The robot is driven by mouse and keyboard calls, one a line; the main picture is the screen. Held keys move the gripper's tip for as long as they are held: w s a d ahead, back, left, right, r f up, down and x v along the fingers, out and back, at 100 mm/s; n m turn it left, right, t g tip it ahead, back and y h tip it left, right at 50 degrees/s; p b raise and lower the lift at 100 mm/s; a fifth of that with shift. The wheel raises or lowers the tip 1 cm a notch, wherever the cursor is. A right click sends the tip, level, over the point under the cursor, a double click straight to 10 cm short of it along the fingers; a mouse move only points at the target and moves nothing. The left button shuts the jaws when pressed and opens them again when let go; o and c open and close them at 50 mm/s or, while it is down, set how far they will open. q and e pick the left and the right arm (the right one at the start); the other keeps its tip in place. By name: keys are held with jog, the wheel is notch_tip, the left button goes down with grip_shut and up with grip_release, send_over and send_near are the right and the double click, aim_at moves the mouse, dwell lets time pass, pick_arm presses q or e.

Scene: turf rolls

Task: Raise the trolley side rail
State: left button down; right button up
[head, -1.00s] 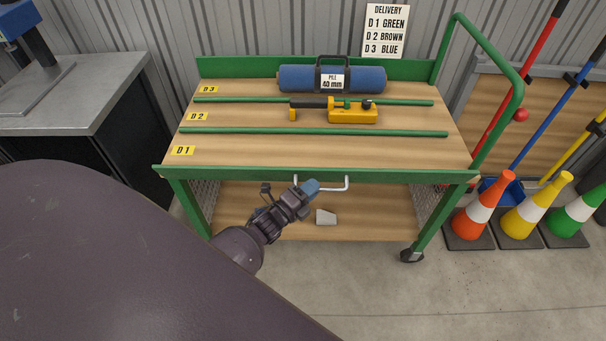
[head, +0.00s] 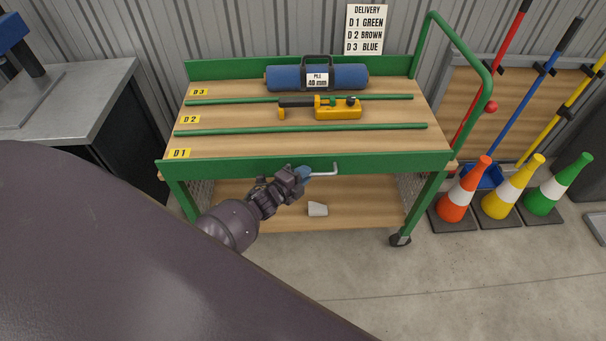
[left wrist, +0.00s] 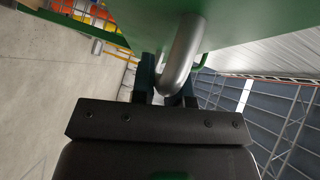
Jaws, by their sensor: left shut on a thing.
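The trolley side rail (head: 240,165) is a green panel along the trolley's front edge, its face turned towards me. A pale metal handle (head: 325,173) sticks out from its middle. My left gripper (head: 303,174) is shut on the handle's left part. In the left wrist view, the bent grey handle (left wrist: 183,55) passes between the fingers of the gripper (left wrist: 166,88), below the green panel (left wrist: 245,22). The fingers hide part of the handle. My right gripper is not in view.
The wooden deck (head: 230,145) carries two green divider bars, a blue roll (head: 345,78) and a yellow tool (head: 338,112). A pale block (head: 317,209) lies on the lower shelf (head: 350,212). Cones (head: 456,195) stand right of the trolley. A grey bench (head: 70,90) stands left.

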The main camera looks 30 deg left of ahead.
pick_arm(q)
jog(key=shift+r, duration=0.1)
jog(key=c, duration=1.1)
grip_release()
jog(key=shift+w, duration=0.1)
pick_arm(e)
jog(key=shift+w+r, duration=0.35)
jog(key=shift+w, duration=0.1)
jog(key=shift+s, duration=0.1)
pick_arm(q)
jog(key=shift+s+a, duration=0.1)
jog(key=shift+s, duration=0.1)
jog(key=shift+p+v, duration=0.6)
jog(key=shift+v, duration=4.65)
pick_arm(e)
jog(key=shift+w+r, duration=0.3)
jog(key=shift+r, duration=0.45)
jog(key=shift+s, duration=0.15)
